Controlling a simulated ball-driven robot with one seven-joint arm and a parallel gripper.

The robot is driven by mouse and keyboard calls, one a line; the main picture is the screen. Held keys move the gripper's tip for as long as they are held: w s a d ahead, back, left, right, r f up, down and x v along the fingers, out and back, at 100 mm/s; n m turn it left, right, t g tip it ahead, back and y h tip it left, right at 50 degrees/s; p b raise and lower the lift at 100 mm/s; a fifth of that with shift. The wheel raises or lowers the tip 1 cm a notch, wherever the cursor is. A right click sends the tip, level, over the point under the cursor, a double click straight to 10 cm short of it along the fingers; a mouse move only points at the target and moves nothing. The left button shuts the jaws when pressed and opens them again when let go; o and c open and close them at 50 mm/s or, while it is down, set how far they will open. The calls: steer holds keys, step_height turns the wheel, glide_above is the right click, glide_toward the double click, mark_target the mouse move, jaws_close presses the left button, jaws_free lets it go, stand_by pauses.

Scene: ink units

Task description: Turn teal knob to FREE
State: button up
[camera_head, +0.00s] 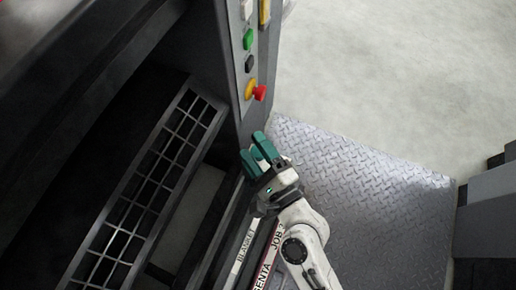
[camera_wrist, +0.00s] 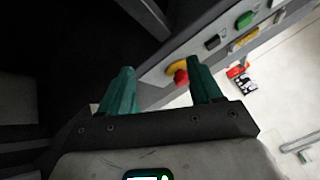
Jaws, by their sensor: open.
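I cannot make out a teal knob in either view; the only teal parts I can tell are my own fingers. My gripper (camera_head: 252,147) is open beside the dark machine's panel edge, below the red emergency button, with its fingers pointing up and left. In the wrist view my gripper (camera_wrist: 160,76) shows two teal fingers apart with nothing between them. No FREE marking is readable. A white label strip (camera_head: 241,254) reading BLANKET and a red strip (camera_head: 268,262) with partly hidden lettering lie beside my arm.
The control panel (camera_head: 237,52) carries a red button (camera_head: 260,92) on a yellow base, a green button (camera_head: 248,39) and a black button (camera_head: 249,63). A wire grille (camera_head: 160,170) lies left. Diamond-plate floor (camera_head: 370,200) on the right is clear.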

mark_target(259, 159)
steer(key=s+f+m+t+h, duration=0.1)
steer(key=f+m+h, duration=0.1)
steer(key=m, duration=0.3)
steer(key=s+d+f+m+h, duration=0.1)
steer(key=f+m+h, duration=0.1)
steer(key=m, duration=0.4)
steer(key=s+f+m+t+h, duration=0.1)
steer(key=s+f+m+h, duration=0.1)
steer(key=m, duration=0.4)
steer(key=shift+d+f+t+h, duration=0.3)
steer(key=shift+f+h, duration=0.25)
steer(key=shift+h, duration=0.35)
steer(key=w, duration=0.2)
steer(key=w+a, duration=0.1)
steer(key=w, duration=0.4)
steer(key=shift+a, duration=0.15)
steer(key=c, duration=0.9)
